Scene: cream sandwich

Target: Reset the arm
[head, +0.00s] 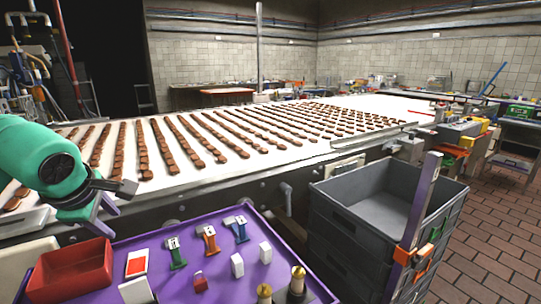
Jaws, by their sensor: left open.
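My left arm, green and dark, comes in from the left edge. Its gripper (108,207) is open and hangs above the left back corner of the purple tray table (205,255), near the edge of the conveyor. Nothing shows between its fingers. My right gripper is not in the picture.
A white conveyor (270,160) carries long rows of brown biscuits (188,145). The purple table holds a red bin (72,272), several small coloured tools (209,239) and white blocks (237,265). A grey crate (380,205) stands on the right, with a purple post (422,200) beside it.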

